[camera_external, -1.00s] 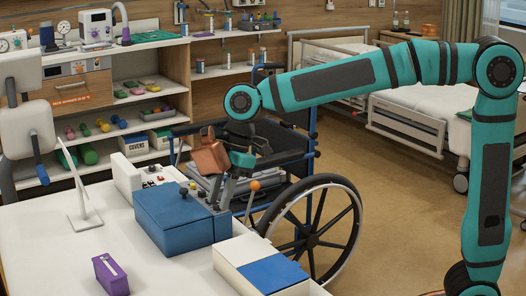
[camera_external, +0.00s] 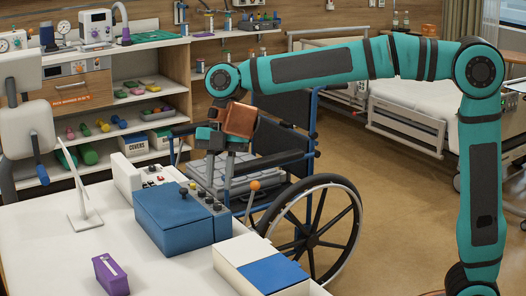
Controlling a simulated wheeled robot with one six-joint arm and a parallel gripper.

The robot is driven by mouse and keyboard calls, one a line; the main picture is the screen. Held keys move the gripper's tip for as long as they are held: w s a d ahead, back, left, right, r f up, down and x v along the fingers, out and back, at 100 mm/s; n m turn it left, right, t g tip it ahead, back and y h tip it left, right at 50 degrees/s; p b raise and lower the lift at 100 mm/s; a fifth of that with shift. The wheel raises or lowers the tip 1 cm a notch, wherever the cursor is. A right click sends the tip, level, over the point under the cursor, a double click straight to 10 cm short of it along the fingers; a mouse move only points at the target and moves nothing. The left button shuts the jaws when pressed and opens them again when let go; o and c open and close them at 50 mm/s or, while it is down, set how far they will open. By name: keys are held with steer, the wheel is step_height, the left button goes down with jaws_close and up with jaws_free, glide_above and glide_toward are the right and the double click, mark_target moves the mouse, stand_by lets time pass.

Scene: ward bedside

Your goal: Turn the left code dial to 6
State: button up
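A blue box (camera_external: 172,222) with a black knob on its lid stands on the white table. A grey panel with several small round dials (camera_external: 208,200) runs along its back right edge. They are too small to read, and I cannot tell for sure which is the left code dial. My gripper (camera_external: 226,186) points down just behind and above the right part of this panel. An orange-brown block shows on my wrist. I see no clear contact with a dial, and the finger gap is too small to judge.
A white box with buttons (camera_external: 128,178) stands left of the blue box. A white-and-blue box (camera_external: 272,274) and a purple block (camera_external: 110,273) are nearer the front. A wheelchair (camera_external: 310,225) stands behind the table. The table's front left is clear.

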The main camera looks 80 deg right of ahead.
steer(key=v, duration=1.4)
steer(key=s+d+r+m+t+h, duration=0.1)
steer(key=s+m+t, duration=0.4)
steer(key=s, duration=0.5)
steer(key=s+d+r+m+t+h, duration=0.1)
steer(key=s+r+m+t+h, duration=0.1)
steer(key=s+m+t, duration=0.4)
steer(key=shift+s+d+r+m+h, duration=0.35)
steer(key=shift+s+m, duration=0.35)
steer(key=shift+s, duration=1.3)
steer(key=shift+w, duration=0.1)
steer(key=n+g+y, duration=0.3)
steer(key=n+g, duration=0.2)
steer(key=g, duration=0.3)
glide_toward(218, 204)
steer(key=x, duration=0.7)
steer(key=shift+w+a+f, duration=0.1)
steer(key=shift+w+f, duration=0.05)
steer(key=shift+f, duration=0.15)
steer(key=shift+h, duration=0.25)
jaws_close()
